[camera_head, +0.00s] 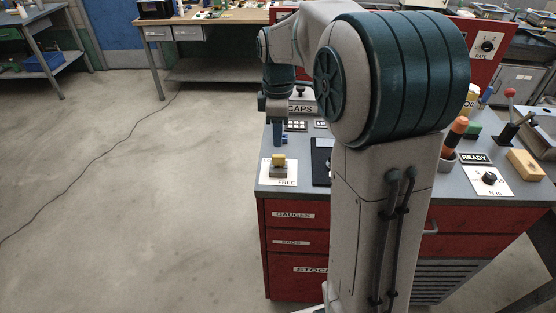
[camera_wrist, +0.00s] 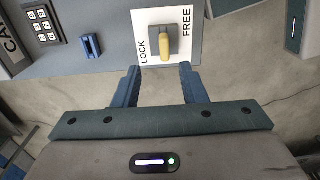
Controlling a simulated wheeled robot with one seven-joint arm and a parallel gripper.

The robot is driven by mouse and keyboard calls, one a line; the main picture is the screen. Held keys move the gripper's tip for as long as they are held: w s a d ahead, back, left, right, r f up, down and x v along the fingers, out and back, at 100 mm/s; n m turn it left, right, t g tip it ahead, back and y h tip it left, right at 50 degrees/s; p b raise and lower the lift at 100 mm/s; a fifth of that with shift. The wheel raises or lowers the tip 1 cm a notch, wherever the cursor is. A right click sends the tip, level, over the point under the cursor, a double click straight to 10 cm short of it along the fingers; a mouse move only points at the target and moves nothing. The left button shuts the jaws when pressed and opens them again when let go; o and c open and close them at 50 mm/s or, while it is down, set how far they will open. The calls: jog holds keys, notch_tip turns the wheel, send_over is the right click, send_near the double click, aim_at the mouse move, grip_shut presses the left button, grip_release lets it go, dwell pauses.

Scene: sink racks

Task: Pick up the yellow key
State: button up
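The yellow key (camera_head: 279,160) stands in a grey lock block on a white plate (camera_head: 265,173) near the left front corner of the bench. In the wrist view the key (camera_wrist: 166,48) is upper middle, on the grey block (camera_wrist: 183,41). LOCK is printed on the plate to its left and FREE to its right. My gripper (camera_head: 279,134) is close above the key in the head view. In the wrist view its two blue fingers (camera_wrist: 159,72) are spread apart with nothing between the tips. The key lies just beyond the tips, roughly in line with the gap.
A keypad (camera_wrist: 42,25) and a small blue fitting (camera_wrist: 90,45) are left of the plate. My arm hides the bench's middle. The floor at left is clear except for a cable.

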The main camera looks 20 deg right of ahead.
aim_at(279, 155)
notch_tip(279, 155, down, 3)
jog(key=shift+r, duration=0.1)
jog(key=f, duration=0.3)
jog(key=f+p, duration=0.1)
jog(key=shift+s+f, duration=0.15)
jog(key=shift+s, duration=0.25)
jog(key=shift+f, duration=0.55)
grip_shut()
